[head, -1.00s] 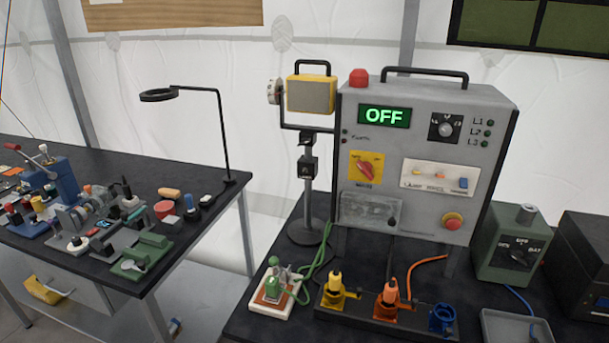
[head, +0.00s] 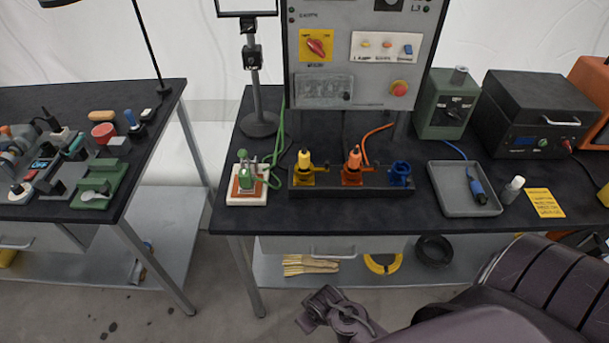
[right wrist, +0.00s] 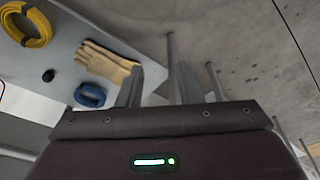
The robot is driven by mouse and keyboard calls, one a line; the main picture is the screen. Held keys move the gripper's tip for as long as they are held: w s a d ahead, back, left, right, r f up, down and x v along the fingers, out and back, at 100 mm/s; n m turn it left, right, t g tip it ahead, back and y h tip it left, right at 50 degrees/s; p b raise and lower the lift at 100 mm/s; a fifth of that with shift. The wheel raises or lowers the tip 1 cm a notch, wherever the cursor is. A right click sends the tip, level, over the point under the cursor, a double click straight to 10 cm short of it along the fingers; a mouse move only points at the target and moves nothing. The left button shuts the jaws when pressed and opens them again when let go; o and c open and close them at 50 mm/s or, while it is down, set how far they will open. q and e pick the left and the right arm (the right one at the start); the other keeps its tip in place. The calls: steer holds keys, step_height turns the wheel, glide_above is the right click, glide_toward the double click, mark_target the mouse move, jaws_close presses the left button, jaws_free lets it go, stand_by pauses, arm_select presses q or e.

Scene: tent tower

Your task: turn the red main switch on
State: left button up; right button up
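The red main switch (head: 316,46) is a rotary knob on a yellow plate on the front of the grey control panel (head: 375,88). Its handle sits slanted; the label is too small to read. The panel's top and its display are cut off in the head view now. My right gripper (head: 318,308) is low in front of the bench, well below and away from the switch. In the right wrist view my right gripper (right wrist: 161,78) has its fingers apart with nothing between them. My left gripper is not in view.
The black bench (head: 270,208) carries a socket strip (head: 330,191) with coloured plugs, a green-handled device (head: 246,180), a grey tray (head: 450,200) and a green box (head: 440,120). Gloves (head: 310,265) lie on the lower shelf.

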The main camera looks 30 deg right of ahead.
steer(key=w+r+n+t, duration=0.1)
steer(key=w+r+t, duration=0.1)
steer(key=w+r, duration=0.6)
steer(key=w+r+t+h, duration=0.1)
steer(key=w+r+t, duration=0.15)
steer(key=r, duration=0.95)
steer(key=w+r+n+t, duration=0.1)
steer(key=w+r, duration=0.6)
steer(key=r, duration=0.3)
steer(key=m+t+h, duration=0.1)
steer(key=t+h, duration=0.6)
steer(key=h, duration=0.1)
glide_toward(315, 49)
steer(key=shift+m+h, duration=0.3)
steer(key=shift+h, duration=0.1)
steer(key=p+x, duration=0.3)
steer(key=x, duration=0.4)
steer(key=shift+w, duration=0.3)
steer(key=shift+w+d+f, duration=0.2)
steer(key=shift+w+d, duration=0.05)
steer(key=shift+w, duration=0.25)
jaws_close()
